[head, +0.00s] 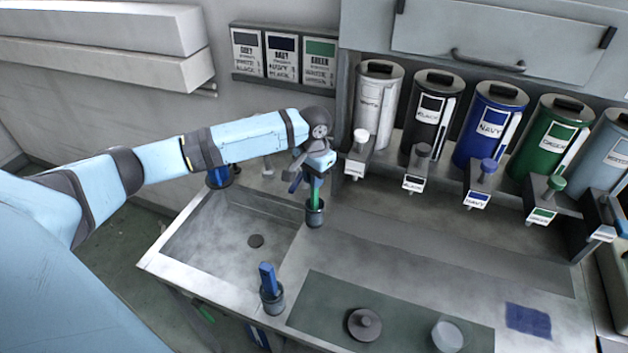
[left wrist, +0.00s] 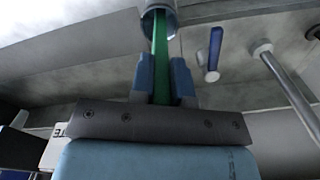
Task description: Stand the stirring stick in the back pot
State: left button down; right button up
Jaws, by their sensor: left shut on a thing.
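The green stirring stick (head: 315,195) is held upright in my left gripper (head: 318,172), which is shut on its upper part. The stick also runs between the blue fingers in the left wrist view (left wrist: 160,50). Its lower end meets the mouth of the grey back pot (head: 314,215) beside the sink and appears to be inside the rim. The pot's rim also shows in the left wrist view (left wrist: 157,8). The depth of the stick's tip is hidden. A front pot (head: 272,299) holds an upright blue piece (head: 267,277). My right gripper is not in view.
A sink (head: 232,240) lies left of the back pot. Several labelled canisters (head: 500,120) with taps stand along the back right. A green mat (head: 390,315) carries a dark round lid (head: 364,324) and a pale cup (head: 447,336). A blue cloth (head: 528,320) lies at right.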

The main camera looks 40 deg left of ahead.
pick_arm(q)
jog(key=shift+f, duration=0.75)
jog(key=c, duration=1.1)
grip_release()
jog(key=shift+f, duration=0.1)
notch_tip(320, 180, up, 12)
jog(key=shift+r+b, duration=0.15)
jog(key=shift+b, duration=0.45)
